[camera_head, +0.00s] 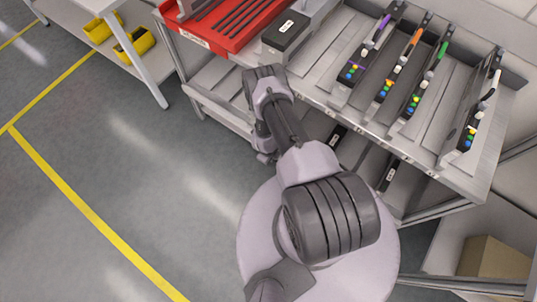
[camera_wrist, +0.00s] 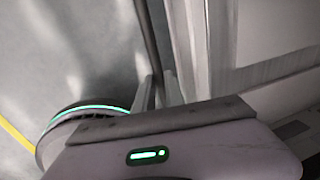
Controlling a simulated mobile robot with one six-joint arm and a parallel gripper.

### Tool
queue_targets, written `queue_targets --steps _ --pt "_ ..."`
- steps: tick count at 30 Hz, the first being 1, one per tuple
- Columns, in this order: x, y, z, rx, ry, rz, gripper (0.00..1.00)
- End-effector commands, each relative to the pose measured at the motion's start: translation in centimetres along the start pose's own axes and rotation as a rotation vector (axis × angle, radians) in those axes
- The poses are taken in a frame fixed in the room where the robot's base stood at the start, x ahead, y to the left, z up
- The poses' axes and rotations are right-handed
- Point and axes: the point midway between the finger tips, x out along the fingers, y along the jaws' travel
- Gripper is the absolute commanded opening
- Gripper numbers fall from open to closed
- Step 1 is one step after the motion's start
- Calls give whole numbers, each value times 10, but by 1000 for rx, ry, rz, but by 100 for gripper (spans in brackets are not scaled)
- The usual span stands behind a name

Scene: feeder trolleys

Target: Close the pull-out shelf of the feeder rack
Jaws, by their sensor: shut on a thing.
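The feeder rack (camera_head: 440,150) stands at the upper right in the head view, its top level tilted and holding several feeders. The bar runs up between the fingers, beside a pale grey rack surface (camera_wrist: 245,40). I cannot tell for certain which shelf the bar belongs to. In the head view my wrist is close to the rack's front, and the fingers are hidden behind it.
Yellow bins (camera_head: 137,42) stand on another trolley at the upper left. A cardboard box (camera_head: 493,258) lies low at the right. Grey floor with yellow lines (camera_head: 85,210) is open at the left.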

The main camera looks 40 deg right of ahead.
Motion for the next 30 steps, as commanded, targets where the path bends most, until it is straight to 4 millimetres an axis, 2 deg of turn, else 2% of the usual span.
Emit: queue_targets --steps 9,25,26,27,29,30 --pt "4 -20 -7 0 -1 -1 0" --pt "5 -27 -8 0 -3 -7 0" --pt "5 -27 -8 0 -3 -7 18" --pt "5 -27 -7 0 -3 -7 26" --pt "5 -26 -8 0 -3 -6 36" --pt "5 -26 -8 0 -3 -5 36"
